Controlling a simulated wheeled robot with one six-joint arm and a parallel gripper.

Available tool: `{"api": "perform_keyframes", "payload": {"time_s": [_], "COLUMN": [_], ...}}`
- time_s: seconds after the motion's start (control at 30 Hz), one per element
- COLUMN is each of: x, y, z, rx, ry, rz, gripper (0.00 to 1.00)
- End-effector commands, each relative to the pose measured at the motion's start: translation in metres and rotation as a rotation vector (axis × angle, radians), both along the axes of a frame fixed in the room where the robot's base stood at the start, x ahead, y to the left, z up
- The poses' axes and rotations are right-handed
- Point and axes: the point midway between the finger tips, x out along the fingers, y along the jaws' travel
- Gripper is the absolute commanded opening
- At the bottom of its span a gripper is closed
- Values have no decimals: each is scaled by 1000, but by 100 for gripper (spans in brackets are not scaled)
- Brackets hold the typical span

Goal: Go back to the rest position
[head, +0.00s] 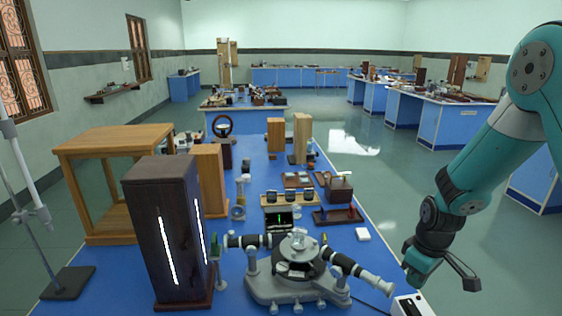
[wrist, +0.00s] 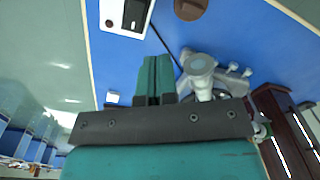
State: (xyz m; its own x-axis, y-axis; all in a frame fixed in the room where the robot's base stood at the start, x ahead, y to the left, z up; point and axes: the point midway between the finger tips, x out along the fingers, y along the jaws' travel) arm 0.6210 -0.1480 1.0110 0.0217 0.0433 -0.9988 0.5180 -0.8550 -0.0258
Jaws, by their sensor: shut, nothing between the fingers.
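My gripper (head: 413,281) hangs at the right front in the head view, beside the right edge of the blue bench (head: 348,217). In the wrist view its two teal fingers (wrist: 155,64) lie together, shut and empty. The grey spectrometer (head: 297,268) stands on the bench to the left of my gripper, apart from it. Its light round end shows in the wrist view (wrist: 200,64) to the right of the fingers.
A white box with a black switch (head: 411,306) sits at the bench's front edge near my gripper. A dark lamp housing (head: 166,230) and a wooden glass-sided case (head: 112,140) stand at the left. Open floor (head: 400,200) lies right of the bench.

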Motion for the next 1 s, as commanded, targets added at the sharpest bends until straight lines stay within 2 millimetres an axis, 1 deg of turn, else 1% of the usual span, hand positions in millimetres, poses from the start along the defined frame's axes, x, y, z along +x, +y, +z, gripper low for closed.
{"api": "perform_keyframes", "payload": {"time_s": [0.03,0.07,0.1,0.17,0.2,0.27,0.3,0.37,0.4,0.5,0.6,0.63,0.7,0.77,1.0], "x": [-3,-6,-14,-31,-44,-68,-85,-113,-131,-171,-200,-206,-216,-220,-221], "y": [21,34,52,80,98,121,136,154,164,181,189,190,193,193,193], "z": [24,39,58,87,105,129,144,163,173,191,201,202,205,206,207], "rx": [25,42,69,111,139,177,201,235,253,288,309,312,319,320,320], "ry": [-22,-29,-39,-45,-47,-46,-44,-37,-31,-17,-3,-1,5,8,9], "rz": [4,3,1,1,3,9,14,28,34,54,68,71,76,77,76], "gripper": [0,0,0,0,0,0,0,0,0,0,0,0,0,0,0]}}
